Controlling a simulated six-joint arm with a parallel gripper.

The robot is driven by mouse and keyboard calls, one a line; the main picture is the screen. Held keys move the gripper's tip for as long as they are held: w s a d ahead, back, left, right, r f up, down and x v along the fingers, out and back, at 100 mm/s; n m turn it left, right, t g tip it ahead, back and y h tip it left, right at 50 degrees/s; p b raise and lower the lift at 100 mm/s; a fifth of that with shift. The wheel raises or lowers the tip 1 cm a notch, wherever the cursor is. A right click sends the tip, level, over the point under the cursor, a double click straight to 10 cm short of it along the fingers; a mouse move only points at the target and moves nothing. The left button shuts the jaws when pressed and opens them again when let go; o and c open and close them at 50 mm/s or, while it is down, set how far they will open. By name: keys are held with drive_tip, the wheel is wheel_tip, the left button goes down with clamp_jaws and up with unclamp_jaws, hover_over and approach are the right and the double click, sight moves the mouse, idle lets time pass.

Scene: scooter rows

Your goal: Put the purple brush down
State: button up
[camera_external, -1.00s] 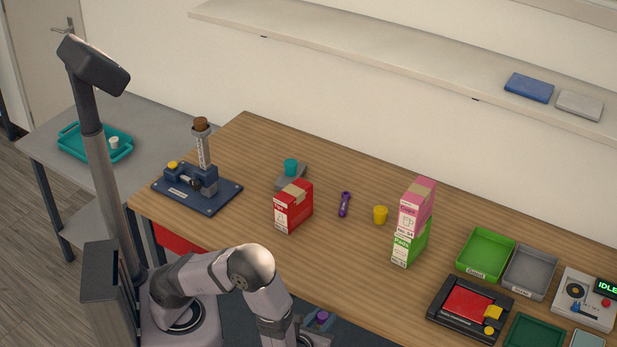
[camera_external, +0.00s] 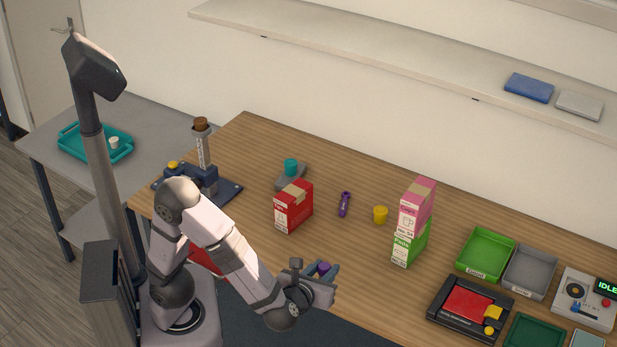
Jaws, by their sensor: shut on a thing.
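My gripper (camera_external: 324,271) is over the table's front edge, in front of the red box. It is shut on a small purple thing, taken to be the purple brush (camera_external: 323,267); only its purple top shows between the fingers. The rest of it is hidden by the gripper. Another slim purple object (camera_external: 344,204) with a light marking lies on the wooden table (camera_external: 345,250), behind the gripper and apart from it.
A red box (camera_external: 293,207) stands behind the gripper. A yellow cup (camera_external: 380,215) and stacked pink and green boxes (camera_external: 412,225) stand to the right. Further right are a green tray (camera_external: 485,253), a grey tray (camera_external: 530,271) and a black-and-red device (camera_external: 468,306). Bare wood lies between.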

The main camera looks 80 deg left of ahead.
drive_tip(key=w+a+f+n+g+y+b, duration=0.25)
drive_tip(key=w+a, duration=0.75)
drive_tip(key=a, duration=0.5)
drive_tip(key=a+n+g, duration=0.1)
drive_tip(key=a+g, duration=0.1)
drive_tip(key=a, duration=1.8)
wheel_tip(320, 180, up, 2)
drive_tip(key=n+g+b, duration=0.2)
drive_tip(key=n, duration=0.1)
hover_over(243, 170)
drive_tip(key=shift+m, duration=0.25)
drive_tip(key=shift+s+f+b, duration=0.15)
drive_tip(key=shift+f+b, duration=0.15)
drive_tip(key=shift+f, duration=7.1)
drive_tip(key=shift+f, duration=0.15)
